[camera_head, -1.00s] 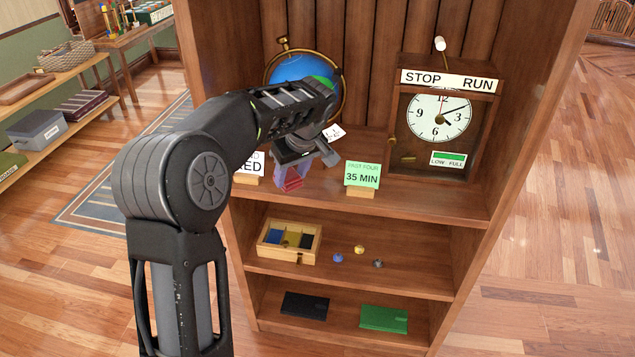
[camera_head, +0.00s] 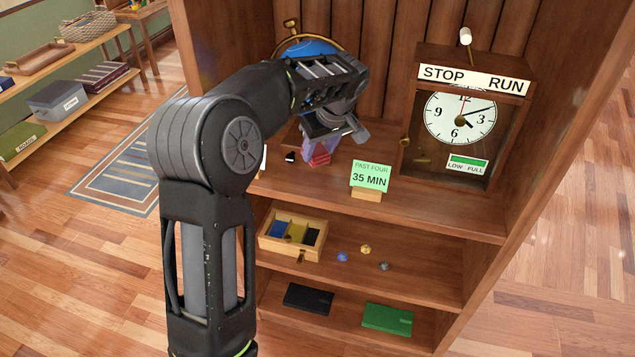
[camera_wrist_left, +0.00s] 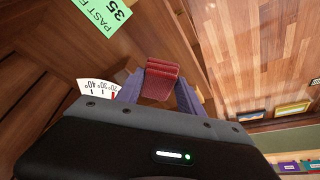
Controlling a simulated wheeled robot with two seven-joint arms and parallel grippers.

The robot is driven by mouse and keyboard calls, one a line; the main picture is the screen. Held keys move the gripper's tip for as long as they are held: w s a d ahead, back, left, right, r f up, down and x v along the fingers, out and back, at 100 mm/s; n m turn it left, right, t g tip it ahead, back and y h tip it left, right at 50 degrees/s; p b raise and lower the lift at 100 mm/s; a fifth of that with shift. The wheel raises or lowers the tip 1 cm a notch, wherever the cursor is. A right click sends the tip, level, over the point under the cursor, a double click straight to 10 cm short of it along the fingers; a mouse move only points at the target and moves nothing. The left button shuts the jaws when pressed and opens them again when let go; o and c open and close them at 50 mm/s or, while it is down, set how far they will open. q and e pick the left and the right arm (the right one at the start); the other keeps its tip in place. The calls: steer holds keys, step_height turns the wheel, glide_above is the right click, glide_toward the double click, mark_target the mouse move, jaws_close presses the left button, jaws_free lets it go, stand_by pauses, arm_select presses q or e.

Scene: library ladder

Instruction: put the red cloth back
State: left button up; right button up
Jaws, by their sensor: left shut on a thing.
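The folded red cloth (camera_wrist_left: 160,82) is between the fingertips of my left gripper (camera_wrist_left: 160,88) in the left wrist view. The gripper is shut on it. In the head view the red cloth (camera_head: 319,159) shows as a small red patch below my left gripper (camera_head: 321,150), over the cabinet's upper shelf (camera_head: 330,182). I cannot tell whether the cloth touches the shelf. My right gripper is not in view.
A blue globe (camera_head: 309,47) stands behind my arm, partly hidden. A green "35 MIN" card (camera_head: 371,177) and a clock (camera_head: 460,117) stand to the right. A divided wooden box (camera_head: 292,235) and small pieces are on the shelf below. A low shelf (camera_head: 80,110) stands far left.

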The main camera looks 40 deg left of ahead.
mark_target(319, 163)
arm_select(q)
steer(key=shift+f, duration=2.2)
step_height(319, 163, down, 5)
steer(key=shift+f+p, duration=0.1)
steer(key=shift+p, duration=0.6)
steer(key=o, duration=1.4)
steer(key=shift+o, duration=0.2)
steer(key=shift+r, duration=0.2)
